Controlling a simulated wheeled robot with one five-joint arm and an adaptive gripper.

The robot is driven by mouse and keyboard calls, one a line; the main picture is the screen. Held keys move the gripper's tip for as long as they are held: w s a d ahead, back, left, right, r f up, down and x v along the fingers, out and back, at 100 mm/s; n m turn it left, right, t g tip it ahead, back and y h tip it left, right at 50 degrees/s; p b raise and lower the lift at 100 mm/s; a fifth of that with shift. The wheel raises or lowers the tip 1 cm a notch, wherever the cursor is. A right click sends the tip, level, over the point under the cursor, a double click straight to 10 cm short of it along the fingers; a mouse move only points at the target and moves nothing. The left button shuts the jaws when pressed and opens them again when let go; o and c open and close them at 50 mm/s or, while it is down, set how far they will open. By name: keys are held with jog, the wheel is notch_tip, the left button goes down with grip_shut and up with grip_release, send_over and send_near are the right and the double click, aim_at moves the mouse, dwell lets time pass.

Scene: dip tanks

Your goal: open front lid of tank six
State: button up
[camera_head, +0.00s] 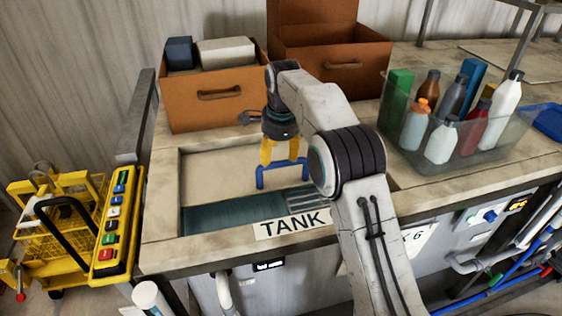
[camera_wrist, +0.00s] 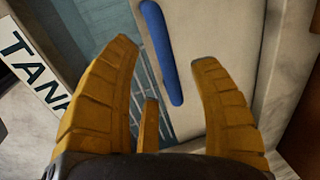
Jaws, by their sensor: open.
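The tank (camera_head: 163,210) is set into the worktop, with a sign (camera_head: 292,223) reading TANK on its front edge; the rest of the sign is hidden behind my arm. A pale lid (camera_head: 215,165) covers the rear part of the opening. A teal strip (camera_head: 230,212) with a slatted grille shows in front of it. The lid has a blue bar handle (camera_head: 260,178), also seen in the wrist view (camera_wrist: 160,45). My gripper (camera_head: 280,157) is open, pointing down just above the handle. In the wrist view the handle appears between the fingers (camera_wrist: 165,62); contact cannot be told.
Brown drawer boxes (camera_head: 215,108) stand behind the tank. A clear bin of several bottles (camera_head: 455,150) stands on the right, near a blue tray (camera_head: 548,120). A yellow cart (camera_head: 55,205) with a button panel is at the left. Pipes run along the front right.

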aim_at(277, 165)
jog(key=shift+w+f+p, duration=0.15)
jog(key=shift+f+p, duration=0.55)
jog(key=shift+p, duration=0.1)
jog(key=shift+w+a+f+p, duration=0.1)
jog(key=shift+w+f+p, duration=0.15)
jog(key=shift+f, duration=0.7)
jog(key=shift+w+f+p, duration=0.1)
jog(key=shift+f+p, duration=0.1)
jog(key=shift+f, duration=0.7)
jog(key=shift+c, duration=0.2)
grip_shut()
